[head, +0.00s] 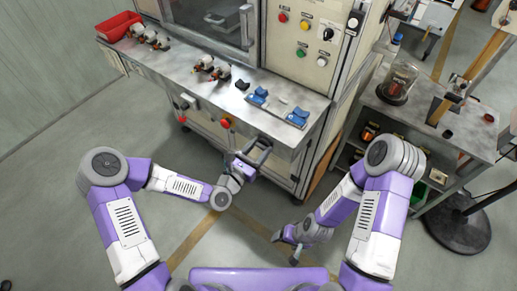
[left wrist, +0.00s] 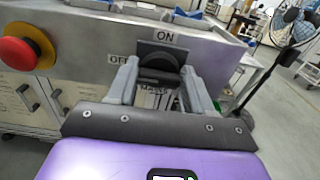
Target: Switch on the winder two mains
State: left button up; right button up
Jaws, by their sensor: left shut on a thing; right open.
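The mains switch (left wrist: 158,62) is a dark rotary knob on a dark square plate on the bench's front panel. An "ON" label sits above it, "OFF" to its left, and a partly covered label below. My left gripper (left wrist: 158,80) has its grey fingers on either side of the knob and is shut on it. In the head view my left gripper (head: 259,150) is at the right end of the bench front and hides the switch. My right gripper (head: 286,248) is open and empty, low over the floor, away from the bench.
A red emergency stop button (left wrist: 17,52) on a yellow ring is left of the switch; the head view shows it too (head: 225,121). The winder bench (head: 190,72) holds a red bin (head: 118,26), armatures and blue fixtures (head: 258,96). A side table (head: 425,110) stands right.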

pick_arm(q)
jog(key=shift+m, duration=0.4)
jog(key=m+b, duration=0.2)
jog(key=m, duration=0.1)
jog(key=shift+f+m, duration=0.1)
jog(key=shift+m, duration=0.2)
jog(key=m+b, duration=0.1)
jog(key=m, duration=0.1)
jog(key=m+b, duration=0.1)
jog(key=m, duration=0.1)
jog(key=shift+s+d+f+m, duration=0.1)
jog(key=shift+d+m, duration=0.05)
jog(key=shift+m, duration=0.15)
jog(key=m+b, duration=0.2)
jog(key=m, duration=0.2)
jog(key=shift+f+m, duration=0.1)
jog(key=shift+m, duration=0.2)
jog(key=shift+m+b, duration=1.45)
jog(key=shift+m, duration=0.75)
jog(key=o, duration=1)
jog(key=shift+o, duration=0.2)
